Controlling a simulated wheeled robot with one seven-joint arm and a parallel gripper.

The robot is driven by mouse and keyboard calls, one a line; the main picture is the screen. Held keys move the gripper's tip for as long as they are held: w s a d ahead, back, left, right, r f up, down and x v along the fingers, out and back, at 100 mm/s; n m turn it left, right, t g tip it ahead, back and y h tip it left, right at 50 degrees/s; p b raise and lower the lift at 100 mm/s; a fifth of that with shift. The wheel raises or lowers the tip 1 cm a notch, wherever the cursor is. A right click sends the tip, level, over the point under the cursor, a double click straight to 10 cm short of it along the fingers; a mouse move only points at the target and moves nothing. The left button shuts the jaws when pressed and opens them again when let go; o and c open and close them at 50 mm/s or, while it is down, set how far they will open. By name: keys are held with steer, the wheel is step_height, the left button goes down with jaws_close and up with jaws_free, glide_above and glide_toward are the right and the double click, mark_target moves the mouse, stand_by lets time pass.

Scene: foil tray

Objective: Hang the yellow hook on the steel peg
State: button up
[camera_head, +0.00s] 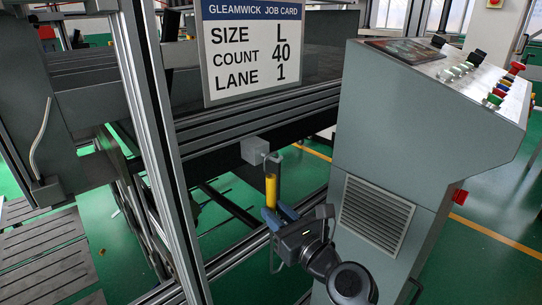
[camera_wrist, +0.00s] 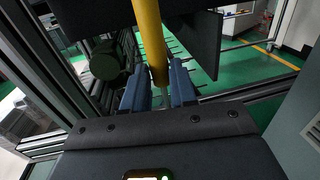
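The yellow hook (camera_head: 271,190) stands upright in the head view, with thin grey metal above its yellow shaft. My gripper (camera_head: 278,216) has its blue fingers at the shaft's lower part. In the wrist view the yellow shaft (camera_wrist: 150,40) runs down between the two blue fingers (camera_wrist: 158,90), which look closed on it. A grey block (camera_head: 254,150) on the machine's front rail sits just above and left of the shaft. Thin metal, apparently the steel peg, shows at its right side, close to the hook's top. Whether hook and peg touch I cannot tell.
A job card (camera_head: 250,50) reading SIZE L, COUNT 40, LANE 1 hangs above, by an aluminium post (camera_head: 150,130). A grey control console (camera_head: 400,145) stands close to the right of my arm. The green floor (camera_head: 490,255) is open beyond it.

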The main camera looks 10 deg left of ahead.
steer(key=o, duration=0.4)
steer(key=shift+o, duration=0.2)
steer(key=s+d+f+n+t+h, duration=0.1)
steer(key=s+d+f+n+h, duration=0.4)
steer(key=s+d, duration=0.75)
steer(key=s+d+f+n+h, duration=0.4)
steer(key=s+d+f+n, duration=0.25)
steer(key=s+d, duration=0.6)
steer(key=s+d+r+n+h, duration=0.1)
steer(key=s+r+n, duration=0.4)
steer(key=s+n, duration=0.3)
steer(key=s+d+r+n+h, duration=0.2)
steer(key=s+r+n, duration=0.3)
steer(key=s, duration=1)
steer(key=n, duration=0.3)
steer(key=shift+t, duration=0.3)
steer(key=shift+d+r, duration=0.1)
